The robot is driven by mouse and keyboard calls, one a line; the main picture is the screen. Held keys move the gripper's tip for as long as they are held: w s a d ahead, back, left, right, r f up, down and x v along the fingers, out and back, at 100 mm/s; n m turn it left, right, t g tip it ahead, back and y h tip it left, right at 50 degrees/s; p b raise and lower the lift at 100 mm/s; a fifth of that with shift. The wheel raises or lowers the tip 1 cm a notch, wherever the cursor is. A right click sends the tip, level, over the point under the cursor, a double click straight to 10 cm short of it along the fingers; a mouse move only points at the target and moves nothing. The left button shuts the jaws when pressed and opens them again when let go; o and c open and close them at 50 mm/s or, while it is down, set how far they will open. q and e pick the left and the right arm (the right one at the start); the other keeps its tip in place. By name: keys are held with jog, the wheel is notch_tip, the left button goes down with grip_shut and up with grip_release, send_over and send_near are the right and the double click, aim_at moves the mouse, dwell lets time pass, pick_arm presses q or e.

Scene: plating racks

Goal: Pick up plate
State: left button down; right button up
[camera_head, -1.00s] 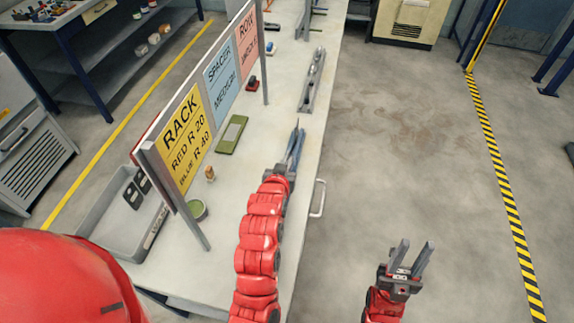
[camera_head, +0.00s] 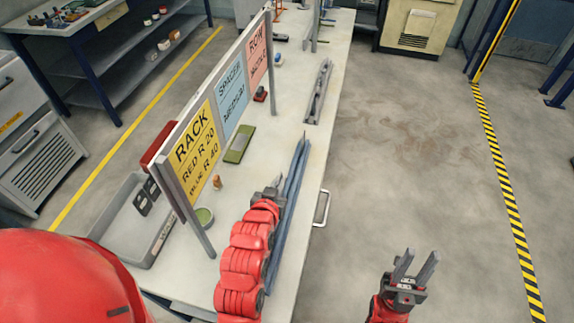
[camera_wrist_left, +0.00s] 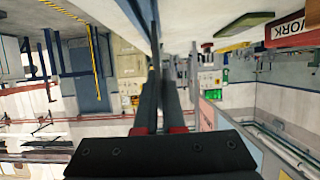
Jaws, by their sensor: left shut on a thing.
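Whether the plate touches the bench I cannot tell. My right gripper (camera_head: 417,264) is open and empty over the floor.
The bench (camera_head: 272,153) holds a sign board (camera_head: 195,150), a grey tray (camera_head: 130,225), a green block (camera_head: 239,144), a green round container (camera_head: 205,216) and a metal rail fixture (camera_head: 319,92). A handle (camera_head: 321,208) sticks out at the bench's right edge.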

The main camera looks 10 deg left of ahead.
pick_arm(q)
jog(key=s+a+p, duration=0.2)
jog(key=s+p, duration=0.3)
jog(key=s, duration=0.3)
jog(key=shift+r, duration=0.4)
jog(key=c, duration=1.6)
grip_release()
jog(key=shift+s, duration=0.1)
